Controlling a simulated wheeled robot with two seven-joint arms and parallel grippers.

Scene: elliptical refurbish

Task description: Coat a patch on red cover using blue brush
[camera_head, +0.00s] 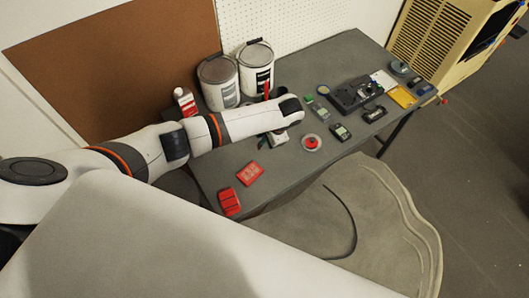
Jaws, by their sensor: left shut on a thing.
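A red block-like piece (229,202) lies at the table's near left edge, and a flat red piece (250,173) with pale markings lies just behind it. I cannot tell which of them is the red cover. My left arm reaches over the table from the left. My left gripper (274,140) is low over the tabletop, mostly hidden under its own wrist. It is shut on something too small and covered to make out. I cannot make out a blue brush. A round clear-and-red item (312,143) lies to the right of the gripper. My right gripper is not in view.
Two paint cans (218,82) (256,68) and a red-and-white bottle (185,101) stand behind my arm. Several small devices and a dark unit (350,96) fill the right of the grey table (215,165). A beige cabinet (440,38) stands beyond.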

